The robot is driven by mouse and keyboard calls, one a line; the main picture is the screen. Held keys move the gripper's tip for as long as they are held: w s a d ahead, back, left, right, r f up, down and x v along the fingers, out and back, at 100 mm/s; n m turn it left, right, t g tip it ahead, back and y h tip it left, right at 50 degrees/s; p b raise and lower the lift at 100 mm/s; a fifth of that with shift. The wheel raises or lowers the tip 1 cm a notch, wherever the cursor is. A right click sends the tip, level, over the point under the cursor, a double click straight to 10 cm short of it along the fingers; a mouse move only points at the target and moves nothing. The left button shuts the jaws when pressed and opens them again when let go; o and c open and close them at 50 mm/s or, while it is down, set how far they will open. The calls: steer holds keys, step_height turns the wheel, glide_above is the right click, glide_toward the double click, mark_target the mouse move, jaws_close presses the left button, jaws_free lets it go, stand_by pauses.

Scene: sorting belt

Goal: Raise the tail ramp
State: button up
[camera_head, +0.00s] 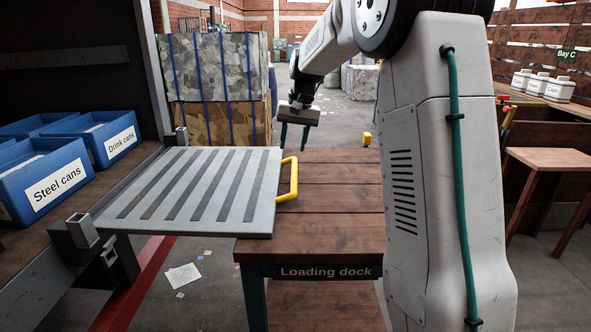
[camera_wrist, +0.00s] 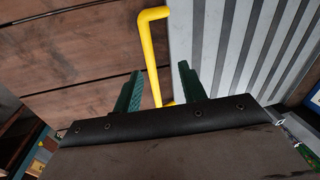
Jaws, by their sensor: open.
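The tail ramp (camera_head: 205,185) is a grey plate with dark strips. It lies about level between the truck bed (camera_head: 40,265) and the wooden loading dock (camera_head: 335,225), its right end over the dock. A yellow handle (camera_head: 293,180) stands out from its right edge. My gripper (camera_head: 293,138) is above and behind the handle in the head view, its green fingers pointing down, apart and empty. In the wrist view the handle (camera_wrist: 155,50) shows between and beyond the open fingers (camera_wrist: 160,72), and the ramp (camera_wrist: 235,45) lies at right. The fingers' exact height over the handle is unclear.
Blue bins, including Steel cans (camera_head: 45,180) and Drink cans (camera_head: 95,137), stand on the truck bed at left. Strapped bales (camera_head: 215,75) stand behind the ramp. A small yellow block (camera_head: 367,139) is beyond the dock. A wooden bench (camera_head: 555,160) stands at right.

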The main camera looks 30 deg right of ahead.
steer(key=m, duration=0.1)
glide_toward(295, 172)
steer(key=f, duration=0.6)
steer(key=w+a+f, duration=0.1)
steer(key=f, duration=0.1)
steer(key=shift+f, duration=0.3)
jaws_close()
steer(key=shift+r, duration=0.15)
